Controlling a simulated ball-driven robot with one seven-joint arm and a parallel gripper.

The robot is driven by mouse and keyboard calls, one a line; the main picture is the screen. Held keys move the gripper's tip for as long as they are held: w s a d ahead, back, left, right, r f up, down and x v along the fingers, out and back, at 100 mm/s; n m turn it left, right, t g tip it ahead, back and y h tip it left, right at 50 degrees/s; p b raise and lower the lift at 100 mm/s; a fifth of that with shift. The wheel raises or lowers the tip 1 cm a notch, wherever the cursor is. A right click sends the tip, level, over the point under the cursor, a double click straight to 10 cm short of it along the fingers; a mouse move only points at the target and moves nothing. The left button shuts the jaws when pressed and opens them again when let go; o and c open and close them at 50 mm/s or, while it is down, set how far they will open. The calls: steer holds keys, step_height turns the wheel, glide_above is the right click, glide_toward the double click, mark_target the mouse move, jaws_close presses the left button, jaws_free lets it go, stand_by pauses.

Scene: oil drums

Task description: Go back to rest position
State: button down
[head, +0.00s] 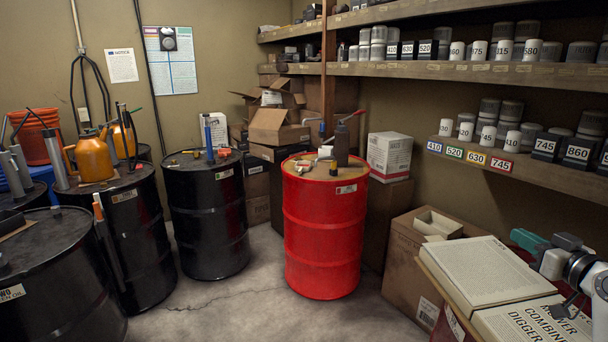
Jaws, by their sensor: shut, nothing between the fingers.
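My gripper (565,309) is at the lower right, at the end of my white and grey arm. Its dark fingers are shut and hold nothing. Part of my arm is cut off by the right edge of the view.
A red drum (325,235) stands mid-floor with small items on top. Several black drums (208,215) stand at left. Shelves (480,72) with filters line the right wall. Cardboard boxes (410,252) sit below them. Bare concrete floor (240,310) lies in front.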

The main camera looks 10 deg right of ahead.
steer(key=s+a+f+g+y, duration=0.1)
steer(key=s+a+f+g, duration=0.3)
steer(key=s+a+f, duration=0.55)
steer(key=s+a+f+g+y, duration=0.1)
steer(key=s+a+f+g, duration=0.35)
steer(key=a+f, duration=0.9)
steer(key=s+a+f+g+h, duration=0.1)
steer(key=s+f, duration=0.4)
steer(key=s, duration=0.6)
steer(key=s+a+f+g+h, duration=0.1)
steer(key=s+f+g, duration=0.4)
steer(key=s, duration=0.7)
steer(key=shift+a+f+g, duration=0.25)
steer(key=shift+a+g, duration=0.5)
steer(key=shift+a, duration=0.15)
